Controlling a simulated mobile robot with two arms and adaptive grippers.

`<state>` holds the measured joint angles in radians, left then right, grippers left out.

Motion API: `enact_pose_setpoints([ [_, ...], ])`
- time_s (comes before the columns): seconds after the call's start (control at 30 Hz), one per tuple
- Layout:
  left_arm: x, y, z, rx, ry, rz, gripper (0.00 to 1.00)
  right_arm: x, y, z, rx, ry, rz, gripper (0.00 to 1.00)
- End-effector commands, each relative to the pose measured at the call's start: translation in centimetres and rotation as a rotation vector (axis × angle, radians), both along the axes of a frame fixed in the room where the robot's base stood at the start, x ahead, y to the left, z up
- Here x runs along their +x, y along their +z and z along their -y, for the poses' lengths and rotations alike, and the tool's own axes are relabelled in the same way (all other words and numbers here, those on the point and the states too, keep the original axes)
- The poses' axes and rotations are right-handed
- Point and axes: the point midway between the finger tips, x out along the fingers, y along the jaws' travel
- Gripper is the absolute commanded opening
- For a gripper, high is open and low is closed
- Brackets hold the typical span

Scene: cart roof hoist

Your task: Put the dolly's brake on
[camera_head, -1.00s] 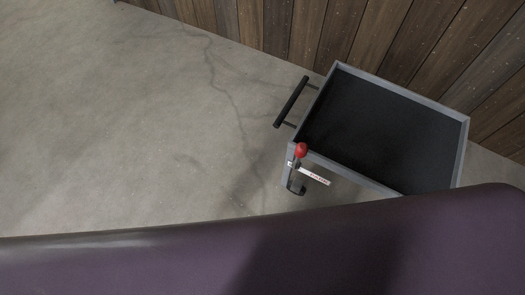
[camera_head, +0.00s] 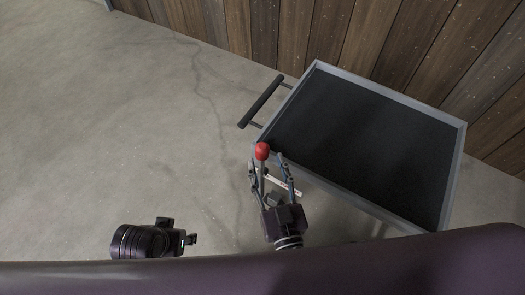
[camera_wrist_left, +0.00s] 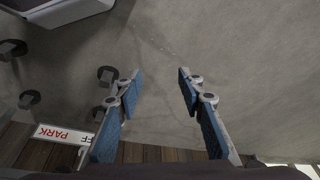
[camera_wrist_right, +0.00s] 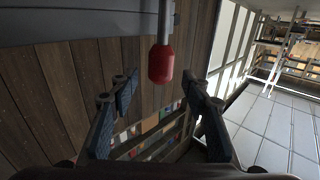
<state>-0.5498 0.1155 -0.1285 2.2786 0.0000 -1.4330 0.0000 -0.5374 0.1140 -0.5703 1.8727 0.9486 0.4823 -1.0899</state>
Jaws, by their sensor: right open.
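The dolly (camera_head: 390,95) has a black deck with a grey rim and stands at the right in the head view. Its brake lever has a red knob (camera_head: 262,151) at the near left corner; the knob also shows in the right wrist view (camera_wrist_right: 161,65). A white label reading PARK (camera_wrist_left: 62,134) shows upside down in the left wrist view. My right gripper (camera_head: 267,160) is open at the lever, its fingers spread to either side; contact cannot be told. My left gripper (camera_wrist_left: 159,75) is open and empty, low and left of the dolly.
A black push handle (camera_head: 262,101) sticks out from the dolly's left side. A plank wall (camera_head: 300,30) runs close behind the dolly. Casters (camera_wrist_left: 28,99) show in the left wrist view. The concrete floor (camera_head: 100,130) at the left is clear.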

Motion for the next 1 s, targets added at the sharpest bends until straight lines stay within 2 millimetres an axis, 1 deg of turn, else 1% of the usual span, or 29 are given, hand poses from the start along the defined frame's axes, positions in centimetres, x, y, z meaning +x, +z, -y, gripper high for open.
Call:
enact_pose_setpoints([
  [0.03, 0.0, 0.3, 0.0, 0.0, 0.0, 0.003, 0.36, 1.0, 0.0, -0.1, 0.002, -0.002, 0.003, 0.43],
  [0.1, -0.1, 0.6, 0.0, 0.0, 0.0, 0.004, 0.36, 2.1, 0.0, -0.3, 0.002, -0.001, 0.003, 0.43],
  [0.2, -0.1, 1.1, -0.1, -0.001, 0.001, 0.008, 0.36, 3.5, 0.0, -0.5, 0.001, -0.001, 0.002, 0.43],
  [0.3, -0.3, 1.4, -0.1, 0.0, 0.001, 0.007, 0.36, 4.4, -0.1, -0.7, -0.001, 0.001, 0.0, 0.43],
  [0.43, -0.3, 1.7, -0.1, 0.0, 0.001, 0.011, 0.36, 4.9, -0.1, -0.8, 0.001, 0.001, -0.001, 0.43],
  [0.67, -0.2, 1.8, -0.1, -0.001, 0.002, 0.011, 0.36, 5.0, -0.1, -0.8, 0.0, 0.001, -0.002, 0.43],
  [1.0, -0.2, 1.8, -0.1, -0.001, 0.002, 0.011, 0.36, 5.0, -0.1, -0.8, 0.0, 0.001, -0.001, 0.06],
])
